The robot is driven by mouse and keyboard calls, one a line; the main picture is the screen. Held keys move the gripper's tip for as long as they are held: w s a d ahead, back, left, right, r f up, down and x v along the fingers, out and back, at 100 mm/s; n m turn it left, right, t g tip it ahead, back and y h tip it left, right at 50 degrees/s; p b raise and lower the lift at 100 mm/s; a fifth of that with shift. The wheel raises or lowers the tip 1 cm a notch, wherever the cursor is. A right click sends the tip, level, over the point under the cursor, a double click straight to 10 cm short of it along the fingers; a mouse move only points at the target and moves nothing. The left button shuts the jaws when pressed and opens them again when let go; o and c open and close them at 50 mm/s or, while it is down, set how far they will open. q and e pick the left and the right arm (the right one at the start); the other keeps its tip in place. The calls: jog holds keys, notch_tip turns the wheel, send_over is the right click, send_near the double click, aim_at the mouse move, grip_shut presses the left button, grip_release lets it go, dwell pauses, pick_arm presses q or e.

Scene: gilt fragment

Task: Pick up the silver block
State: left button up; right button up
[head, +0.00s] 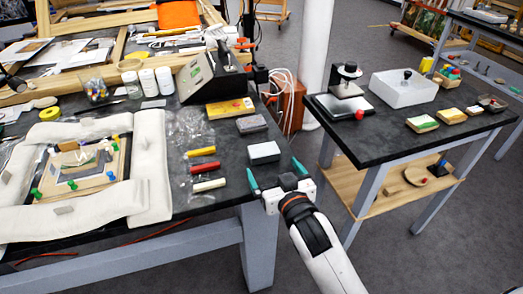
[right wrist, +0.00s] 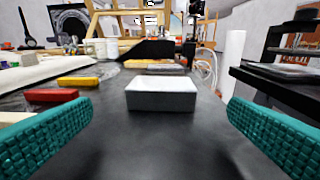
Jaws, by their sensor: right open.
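The silver block (head: 264,152), pale on top with greyer sides, lies flat on the dark tabletop near its right edge. In the right wrist view it (right wrist: 161,93) sits centred ahead, between the lines of the two fingers. My right gripper (head: 275,173) is open and empty, with teal ribbed fingers spread wider than the block. It is on the near side of the block, and a strip of bare tabletop shows between them in the right wrist view (right wrist: 160,122). My left gripper is not in view.
Red (head: 205,168), yellow (head: 201,151) and cream (head: 209,185) sticks lie left of the block. A dark grey block (head: 251,124) and a yellow box (head: 231,108) lie behind it. A second table (head: 400,145) stands right, across a gap.

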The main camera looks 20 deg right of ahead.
aim_at(267, 156)
jog(key=w, duration=0.3)
jog(key=shift+w+f, duration=0.2)
jog(key=shift+w, duration=0.1)
jog(key=w, duration=0.4)
jog(key=shift+w+f, duration=0.15)
jog(key=shift+w+a+f, duration=0.1)
jog(key=shift+w, duration=0.25)
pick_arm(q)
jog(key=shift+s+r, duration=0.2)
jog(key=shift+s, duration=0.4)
pick_arm(e)
jog(key=c, duration=1.3)
